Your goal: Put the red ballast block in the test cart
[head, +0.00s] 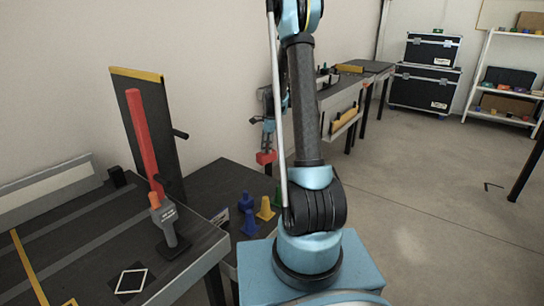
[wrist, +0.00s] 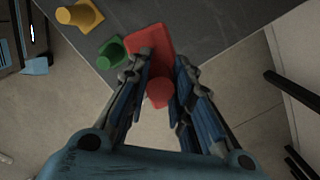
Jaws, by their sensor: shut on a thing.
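The red ballast block (wrist: 152,45) is a flat red piece with a round red knob (wrist: 160,92) in the wrist view. My gripper (wrist: 163,68) is shut on it, with a finger on each side of the knob. In the head view the red block (head: 266,157) hangs under my gripper (head: 267,135), partly hidden by my arm. It appears above the far end of the low dark table. I cannot tell which thing is the test cart.
Blue, yellow and green cone-shaped pieces (head: 265,208) stand on the low dark table (head: 205,185).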

